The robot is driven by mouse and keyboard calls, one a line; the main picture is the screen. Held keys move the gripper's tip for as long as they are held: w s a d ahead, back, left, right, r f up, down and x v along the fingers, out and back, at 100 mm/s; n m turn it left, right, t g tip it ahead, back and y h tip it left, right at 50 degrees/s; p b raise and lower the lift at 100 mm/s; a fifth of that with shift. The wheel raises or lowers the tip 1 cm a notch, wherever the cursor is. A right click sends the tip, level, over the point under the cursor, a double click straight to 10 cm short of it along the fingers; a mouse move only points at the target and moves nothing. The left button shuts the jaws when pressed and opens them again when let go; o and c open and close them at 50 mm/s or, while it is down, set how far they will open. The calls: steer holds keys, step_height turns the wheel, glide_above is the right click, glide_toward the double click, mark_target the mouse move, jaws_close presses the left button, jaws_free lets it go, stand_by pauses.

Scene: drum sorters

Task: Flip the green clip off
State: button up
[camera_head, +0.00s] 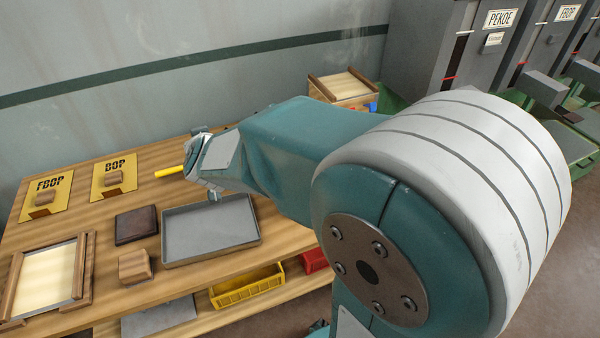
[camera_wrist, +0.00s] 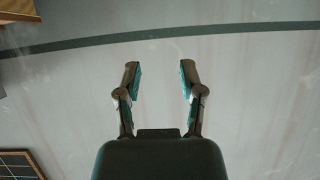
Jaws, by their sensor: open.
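I cannot make out a green clip in either view. My gripper (camera_wrist: 159,72) is open and empty in the wrist view, its two fingers with teal pads spread apart in front of a bare grey wall. In the head view my arm reaches left over the wooden table, and its large joint covers much of the middle and right. The fingers cannot be made out clearly there.
The table holds a grey tray (camera_head: 208,240), a dark block (camera_head: 136,225), a wooden block (camera_head: 134,267), a framed board (camera_head: 47,275), two yellow label cards and a yellow rod (camera_head: 169,171). Grey machines (camera_head: 425,50) with PEKOE and FBOP labels stand at right. A yellow bin (camera_head: 247,287) is below.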

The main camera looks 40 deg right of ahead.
steer(key=d+f+m+g+h, duration=0.4)
steer(key=d+f+g+h, duration=0.2)
steer(key=d+f+h, duration=0.5)
steer(key=s+d+f+g+h, duration=0.1)
steer(key=s+f+g+h, duration=0.4)
steer(key=s+g, duration=0.5)
steer(key=shift+y, duration=0.3)
steer(key=d, duration=0.3)
steer(key=s+d+f, duration=0.1)
steer(key=d, duration=0.7)
steer(key=shift+s+f, duration=0.2)
steer(key=shift+s, duration=0.15)
steer(key=shift+a, duration=0.1)
jaws_close()
